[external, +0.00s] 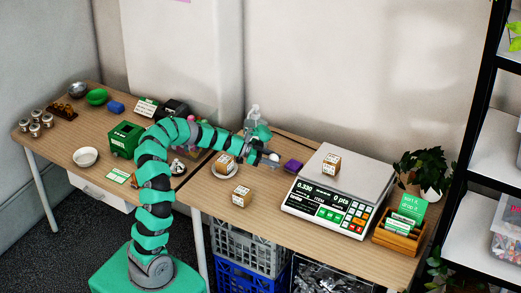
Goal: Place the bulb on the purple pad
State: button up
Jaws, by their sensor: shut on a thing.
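My gripper (266,156) is at the end of my teal arm, above the right-hand table, left of the scale. It is shut on the bulb (274,158), a small whitish rounded thing at its tip. The purple pad (293,166) is a small dark purple square just right of the bulb. The bulb appears apart from the pad, to its left in the picture. The bulb's exact height above the table cannot be told. The jaws are small and partly hidden.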

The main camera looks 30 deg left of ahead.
jog(key=w+d, duration=0.1)
jog(key=w, duration=0.3)
jog(key=w+d+f, duration=0.1)
jog(key=w, duration=0.3)
jog(key=w+d+b, duration=0.1)
jog(key=w, duration=0.4)
jog(key=shift+f, duration=0.25)
jog(key=shift+s+f+b, duration=0.1)
jog(key=shift+f+b, duration=0.5)
jog(key=shift+f, duration=1.05)
jog(key=shift+f, duration=0.1)
jog(key=o, duration=0.8)
jog(key=shift+s+a+r, duration=0.1)
jog(key=shift+a+r, duration=0.15)
jog(key=shift+a, duration=0.1)
jog(key=p+v, duration=0.1)
jog(key=v, duration=1)
jog(key=shift+s+a+p, duration=0.1)
jog(key=shift+s+p, duration=0.05)
jog(key=shift+p, duration=0.25)
